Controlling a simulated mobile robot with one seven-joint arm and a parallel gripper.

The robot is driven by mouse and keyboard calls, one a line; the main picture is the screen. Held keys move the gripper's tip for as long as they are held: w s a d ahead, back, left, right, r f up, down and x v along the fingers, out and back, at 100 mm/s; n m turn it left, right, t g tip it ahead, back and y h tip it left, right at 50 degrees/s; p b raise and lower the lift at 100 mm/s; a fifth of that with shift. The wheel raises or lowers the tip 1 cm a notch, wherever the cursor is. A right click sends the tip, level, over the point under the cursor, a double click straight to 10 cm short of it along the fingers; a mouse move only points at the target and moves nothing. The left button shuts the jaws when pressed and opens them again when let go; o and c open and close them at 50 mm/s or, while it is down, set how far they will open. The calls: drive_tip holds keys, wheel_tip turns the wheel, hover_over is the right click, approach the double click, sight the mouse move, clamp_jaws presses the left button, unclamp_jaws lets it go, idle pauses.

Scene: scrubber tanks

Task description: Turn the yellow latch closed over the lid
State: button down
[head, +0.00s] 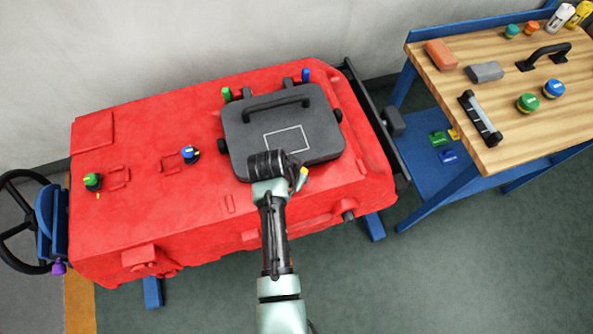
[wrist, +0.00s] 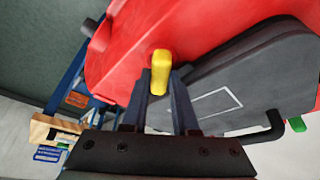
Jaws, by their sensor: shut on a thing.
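The dark grey lid (head: 315,148) lies flat on the red tank (head: 140,215), its black handle toward the wall. The yellow latch (head: 303,173) shows at the lid's near edge, beside the end of my arm. In the wrist view the yellow latch (wrist: 160,68) stands between the two dark fingers of my gripper (wrist: 160,108), which is shut on it. The lid (wrist: 240,90) is to the right of the fingers there. The latch's lower end is hidden by the fingers, so I cannot tell how far it reaches over the lid.
A green latch (head: 227,95) and a blue latch (head: 305,75) sit at the lid's far edge. Green and blue knobs (head: 188,152) stand on the tank's left part. A wooden workbench (head: 510,85) with several loose parts is at the right. A steering wheel is at far left.

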drive_tip(key=n+y+p, duration=0.1)
drive_tip(key=n, duration=0.1)
drive_tip(key=n+y+p, duration=0.1)
drive_tip(key=n, duration=0.2)
drive_tip(key=shift+d+r+t, duration=0.1)
drive_tip(key=shift+d+t, duration=0.1)
drive_tip(key=shift+t, duration=0.1)
drive_tip(key=shift+d+n+y, duration=0.1)
drive_tip(key=shift+n+y, duration=0.8)
drive_tip(key=shift+n, duration=1.5)
drive_tip(key=c, duration=0.7)
unclamp_jaws()
drive_tip(key=v, duration=1.2)
drive_tip(key=shift+d+r, duration=0.1)
drive_tip(key=shift+r, duration=0.3)
